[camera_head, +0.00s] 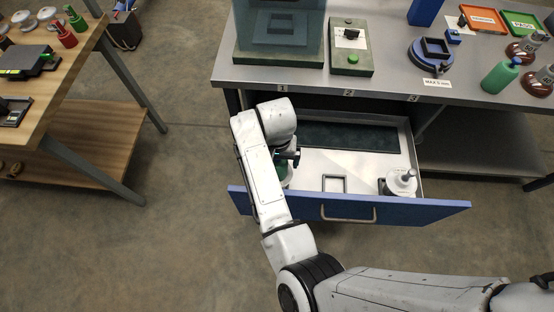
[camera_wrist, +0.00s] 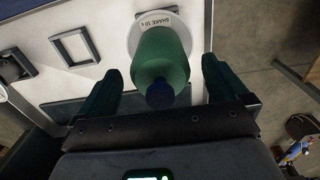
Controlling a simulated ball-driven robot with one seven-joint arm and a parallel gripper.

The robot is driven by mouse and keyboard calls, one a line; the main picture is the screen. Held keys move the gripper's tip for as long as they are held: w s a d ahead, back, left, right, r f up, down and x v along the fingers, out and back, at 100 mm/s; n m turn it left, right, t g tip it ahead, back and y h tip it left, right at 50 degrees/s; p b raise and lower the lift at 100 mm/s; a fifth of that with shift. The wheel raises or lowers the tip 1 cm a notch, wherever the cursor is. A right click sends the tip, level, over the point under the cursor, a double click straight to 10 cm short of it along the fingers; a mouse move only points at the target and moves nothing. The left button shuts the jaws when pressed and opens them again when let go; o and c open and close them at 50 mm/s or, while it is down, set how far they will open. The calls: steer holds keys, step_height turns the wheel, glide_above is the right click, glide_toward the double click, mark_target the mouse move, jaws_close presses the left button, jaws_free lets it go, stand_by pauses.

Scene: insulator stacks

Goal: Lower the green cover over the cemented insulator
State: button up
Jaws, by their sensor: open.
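In the wrist view, a green rounded body (camera_wrist: 162,58) with a dark blue knob (camera_wrist: 160,94) is in front of a white round base labelled "SHAKE 10 s" (camera_wrist: 160,20). My gripper (camera_wrist: 162,66) is open, with one dark finger on each side of the green body and gaps showing between. In the head view, the same green body (camera_head: 285,172) is mostly hidden by my arm, inside the open drawer. Another green knobbed body (camera_head: 499,76) stands on the bench at right, beside brown insulators (camera_head: 526,50). I cannot tell which insulator is cemented.
The blue-fronted drawer (camera_head: 420,210) is pulled out below the grey bench (camera_head: 400,77). It holds a white knobbed container (camera_head: 402,183) and a small square frame (camera_head: 334,184). A teal translucent housing (camera_head: 302,22) and a green box (camera_head: 351,62) stand above. A wooden table (camera_head: 75,125) is at left.

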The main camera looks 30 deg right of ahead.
step_height(320, 180, up, 10)
steer(key=shift+f, duration=0.2)
